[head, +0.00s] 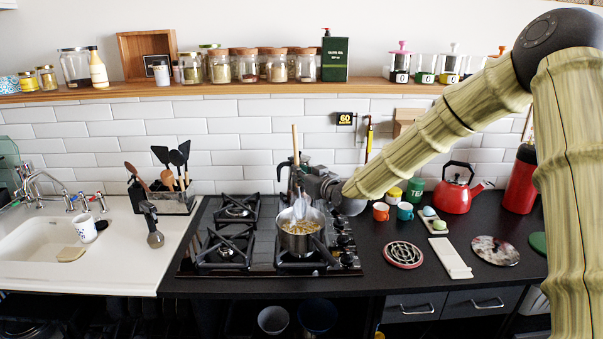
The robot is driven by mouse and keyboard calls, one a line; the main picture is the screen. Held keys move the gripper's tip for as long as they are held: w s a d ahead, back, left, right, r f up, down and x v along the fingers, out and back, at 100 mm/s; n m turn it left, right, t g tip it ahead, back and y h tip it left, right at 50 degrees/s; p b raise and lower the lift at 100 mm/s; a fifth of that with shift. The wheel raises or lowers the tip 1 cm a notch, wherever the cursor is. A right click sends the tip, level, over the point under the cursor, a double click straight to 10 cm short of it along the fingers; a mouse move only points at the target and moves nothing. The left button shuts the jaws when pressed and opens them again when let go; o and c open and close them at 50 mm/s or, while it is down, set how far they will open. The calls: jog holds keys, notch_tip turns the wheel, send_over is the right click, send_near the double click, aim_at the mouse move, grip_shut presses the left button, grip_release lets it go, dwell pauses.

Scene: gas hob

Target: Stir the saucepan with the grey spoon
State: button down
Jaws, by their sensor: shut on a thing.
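My gripper (298,188) is just above and behind the pan, shut on an upright spoon. The spoon's pale wooden-looking shaft (294,142) sticks up above the gripper. A light grey part (300,207) shows below, reaching down to the pan's opening. Its lower end and whether it touches the food are hard to tell.
Other burners (226,249) are bare. A red kettle (457,190), mugs (380,211) and a round trivet (403,254) are at right.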

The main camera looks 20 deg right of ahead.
aim_at(299, 193)
notch_tip(299, 193, down, 7)
jog(key=b, duration=0.4)
jog(key=shift+s, duration=0.4)
dwell(0.4)
jog(key=shift+w+d, duration=0.1)
